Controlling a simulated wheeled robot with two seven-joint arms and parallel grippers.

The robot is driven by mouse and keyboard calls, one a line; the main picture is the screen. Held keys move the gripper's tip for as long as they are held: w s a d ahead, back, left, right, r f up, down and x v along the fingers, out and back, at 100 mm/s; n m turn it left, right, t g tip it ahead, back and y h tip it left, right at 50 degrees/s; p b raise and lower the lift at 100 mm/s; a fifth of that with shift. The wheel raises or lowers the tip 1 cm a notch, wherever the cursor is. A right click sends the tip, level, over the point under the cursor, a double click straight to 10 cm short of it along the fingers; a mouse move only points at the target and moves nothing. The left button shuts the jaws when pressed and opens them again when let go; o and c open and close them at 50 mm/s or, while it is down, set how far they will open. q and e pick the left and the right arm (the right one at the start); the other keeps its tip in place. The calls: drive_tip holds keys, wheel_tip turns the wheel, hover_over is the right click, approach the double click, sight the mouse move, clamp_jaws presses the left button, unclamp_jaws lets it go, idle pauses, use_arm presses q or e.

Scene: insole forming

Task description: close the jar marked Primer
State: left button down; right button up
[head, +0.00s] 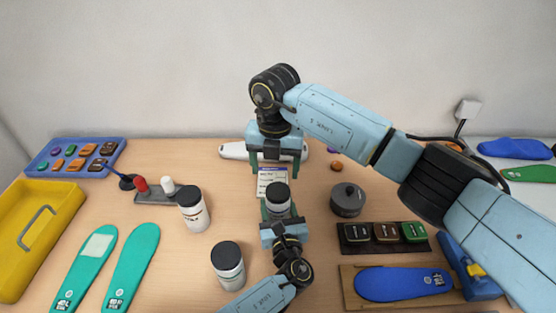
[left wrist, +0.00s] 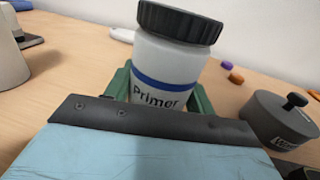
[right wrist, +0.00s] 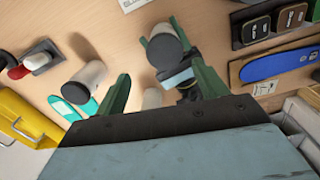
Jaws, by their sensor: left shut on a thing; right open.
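The jar marked Primer (left wrist: 165,75) is white with a blue band and stands upright in the left wrist view. A black ribbed lid (left wrist: 180,22) sits on its mouth; I cannot tell how tightly. My left gripper (head: 278,214) is shut around the jar's body, and its green fingers show on both sides in the left wrist view. The jar and lid (head: 277,192) also show in the head view. My right gripper (head: 275,165) is open and empty, pointing down above and behind the jar. The right wrist view shows the lid (right wrist: 165,50) beyond and between its fingers.
Two other black-lidded jars (head: 194,210) (head: 228,262) stand to the left. A dark round pot (head: 347,200) is close on the right, with a block tray (head: 357,248) in front. A printed card (head: 268,178) lies behind the jar. A yellow bin (head: 30,225) is far left.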

drive_tip(key=n, duration=0.4)
drive_tip(key=shift+r, duration=0.15)
drive_tip(key=n, duration=0.3)
drive_tip(key=shift+r+n, duration=0.1)
drive_tip(key=shift+n, duration=0.3)
drive_tip(key=n, duration=0.3)
drive_tip(key=shift+r+n, duration=0.1)
drive_tip(key=shift+n, duration=0.3)
drive_tip(key=n, duration=0.3)
drive_tip(key=shift+r+n, duration=0.1)
drive_tip(key=shift+n, duration=0.2)
drive_tip(key=n, duration=0.3)
drive_tip(key=shift+d+n, duration=0.1)
drive_tip(key=shift+n, duration=0.3)
drive_tip(key=n, duration=0.3)
drive_tip(key=shift+d+r+n, duration=0.1)
drive_tip(key=shift+r+n, duration=0.05)
drive_tip(key=shift+n, duration=0.15)
drive_tip(key=n, duration=0.6)
drive_tip(key=shift+d+r, duration=0.1)
